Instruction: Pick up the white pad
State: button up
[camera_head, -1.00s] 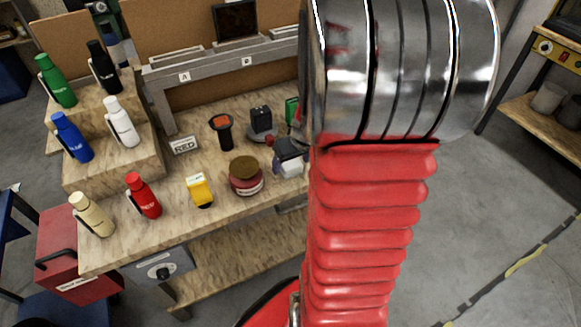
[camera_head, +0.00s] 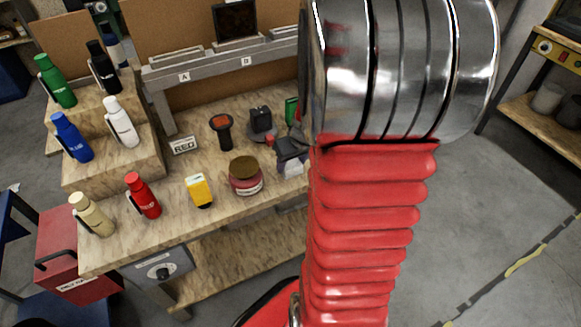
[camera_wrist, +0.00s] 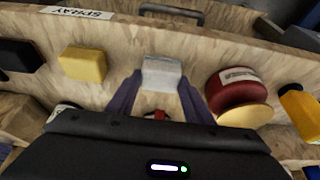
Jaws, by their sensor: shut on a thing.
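The white pad (camera_wrist: 162,72) is a small pale block between the two purple fingers of my gripper (camera_wrist: 160,82) in the wrist view. My gripper is shut on it, with one finger against each side. In the head view the white pad (camera_head: 293,169) shows at the bench's front right, just under my dark gripper (camera_head: 285,160). My arm hides part of that area. I cannot tell whether the pad is clear of the bench top.
A dark red round tin (camera_head: 246,178) with a brown lid stands close left of the pad in the head view. A yellow box (camera_head: 199,190) and a red bottle (camera_head: 143,197) stand further left. A black device (camera_head: 262,122) stands behind.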

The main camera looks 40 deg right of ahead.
aim_at(292, 164)
jog(key=c, duration=0.4)
jog(key=shift+o, duration=0.2)
notch_tip(292, 164, up, 10)
dwell(0.4)
dwell(0.8)
